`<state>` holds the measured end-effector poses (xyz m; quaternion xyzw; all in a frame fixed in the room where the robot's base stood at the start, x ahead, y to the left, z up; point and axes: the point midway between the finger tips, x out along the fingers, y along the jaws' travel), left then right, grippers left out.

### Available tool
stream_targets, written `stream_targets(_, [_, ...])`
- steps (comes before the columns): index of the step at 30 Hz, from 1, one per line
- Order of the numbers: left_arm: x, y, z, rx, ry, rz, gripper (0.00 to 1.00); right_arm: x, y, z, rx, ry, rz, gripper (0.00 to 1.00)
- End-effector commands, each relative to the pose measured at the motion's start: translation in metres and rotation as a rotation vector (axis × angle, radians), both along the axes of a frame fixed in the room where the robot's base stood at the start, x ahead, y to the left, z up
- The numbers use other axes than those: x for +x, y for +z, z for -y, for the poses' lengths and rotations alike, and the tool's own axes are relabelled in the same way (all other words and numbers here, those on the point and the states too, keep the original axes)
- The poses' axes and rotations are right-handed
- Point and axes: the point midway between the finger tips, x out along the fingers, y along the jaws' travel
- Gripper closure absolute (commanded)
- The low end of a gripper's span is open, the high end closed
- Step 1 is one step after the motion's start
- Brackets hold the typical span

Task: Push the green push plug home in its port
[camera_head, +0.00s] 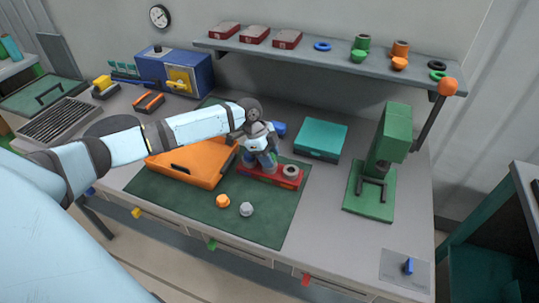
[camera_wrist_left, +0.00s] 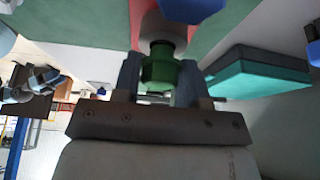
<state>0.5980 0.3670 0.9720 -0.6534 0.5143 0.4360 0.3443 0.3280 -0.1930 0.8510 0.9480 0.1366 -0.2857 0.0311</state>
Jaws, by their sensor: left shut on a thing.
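My left gripper (camera_head: 262,163) reaches over the red port block (camera_head: 258,176) on the green mat. In the left wrist view the gripper (camera_wrist_left: 160,75) is shut on the green push plug (camera_wrist_left: 158,78), with a finger on each side. The plug lines up with a grey round port (camera_wrist_left: 166,32) on the red block. I cannot tell how deep the plug sits in it. In the head view the gripper hides the plug and that port. A second grey ring (camera_head: 291,170) shows at the block's right end. My right gripper is not in view.
An orange case (camera_head: 190,158) lies left of the block. An orange piece (camera_head: 222,201) and a grey piece (camera_head: 246,209) lie in front on the mat (camera_head: 175,204). A teal box (camera_head: 320,139) and a green press (camera_head: 373,190) stand to the right.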

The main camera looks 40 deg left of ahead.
Motion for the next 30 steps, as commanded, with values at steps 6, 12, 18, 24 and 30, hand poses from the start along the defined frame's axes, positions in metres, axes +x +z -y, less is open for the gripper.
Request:
stream_targets(6, [0.0001, -0.0001, 0.0, 0.0, 0.0, 0.0, 0.84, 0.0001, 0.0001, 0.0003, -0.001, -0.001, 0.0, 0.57])
stream_targets(12, [0.0001, 0.0001, -0.0001, 0.0, 0.0, 0.0, 0.84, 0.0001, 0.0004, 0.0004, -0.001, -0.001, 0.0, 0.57])
stream_targets(18, [0.0001, 0.001, 0.0, 0.0, 0.0, 0.0, 0.84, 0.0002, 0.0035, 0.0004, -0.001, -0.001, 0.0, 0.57])
stream_targets(24, [0.0001, 0.0009, 0.0, 0.0, -0.001, 0.0, 0.84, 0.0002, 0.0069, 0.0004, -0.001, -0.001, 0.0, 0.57])
stream_targets(30, [0.0002, 0.0001, 0.0, 0.0, -0.001, 0.001, 0.84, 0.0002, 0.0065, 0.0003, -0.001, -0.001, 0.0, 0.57])
